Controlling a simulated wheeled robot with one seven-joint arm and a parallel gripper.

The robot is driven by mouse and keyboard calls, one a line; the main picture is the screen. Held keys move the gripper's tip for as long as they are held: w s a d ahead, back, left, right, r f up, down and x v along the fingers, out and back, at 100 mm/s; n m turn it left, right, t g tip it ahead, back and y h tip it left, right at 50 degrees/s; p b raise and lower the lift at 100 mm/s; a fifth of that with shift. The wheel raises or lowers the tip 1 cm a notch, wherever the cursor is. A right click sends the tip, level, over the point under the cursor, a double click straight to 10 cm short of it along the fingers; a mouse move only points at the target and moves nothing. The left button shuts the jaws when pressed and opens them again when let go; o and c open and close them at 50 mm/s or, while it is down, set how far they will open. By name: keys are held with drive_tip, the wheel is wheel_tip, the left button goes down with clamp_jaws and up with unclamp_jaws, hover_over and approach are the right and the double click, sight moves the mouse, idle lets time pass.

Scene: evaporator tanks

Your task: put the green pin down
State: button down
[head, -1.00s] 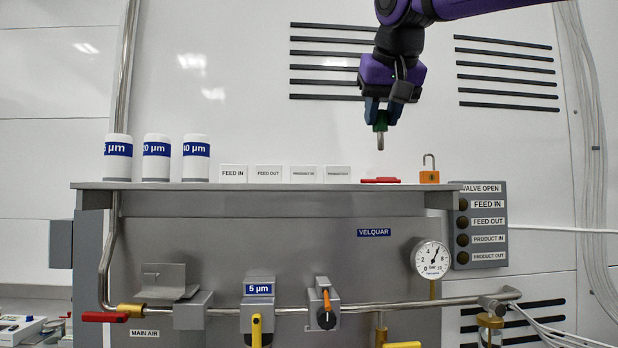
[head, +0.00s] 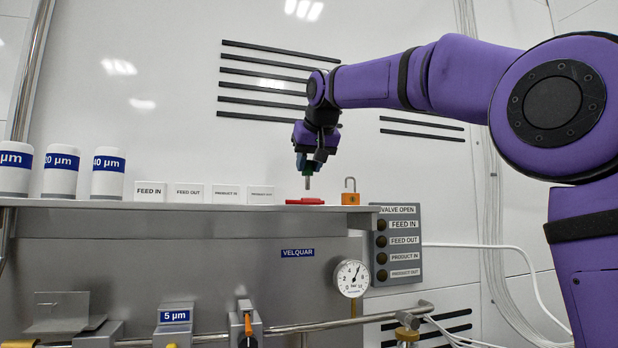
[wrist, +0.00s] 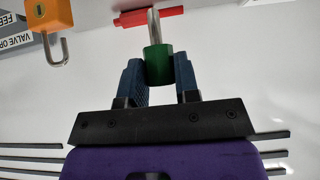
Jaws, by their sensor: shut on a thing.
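The green pin (wrist: 158,66) has a green head and a metal shank. My gripper (wrist: 160,82) is shut on the green head, with one blue finger on each side, in the wrist view. In the head view my gripper (head: 307,165) points down above the shelf top, and the pin's metal shank (head: 308,183) hangs below it. The shank's lower end is close above or beside a red part (head: 305,201) lying on the shelf; I cannot tell if they touch.
The grey shelf (head: 200,206) carries white filter cartridges (head: 60,172) and several label cards (head: 189,193) at left. An orange padlock (head: 350,198) stands just right of the red part. A pressure gauge (head: 351,278) and a valve panel (head: 398,245) sit below.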

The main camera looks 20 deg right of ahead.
sight(310, 175)
drive_tip(key=shift+f, duration=1.7)
drive_tip(key=shift+f, duration=0.1)
drive_tip(key=c, duration=0.8)
unclamp_jaws()
drive_tip(key=shift+c, duration=0.2)
drive_tip(key=shift+s+r, duration=0.3)
drive_tip(key=shift+r, duration=0.1)
drive_tip(key=v, duration=1.1)
drive_tip(key=shift+s, duration=0.1)
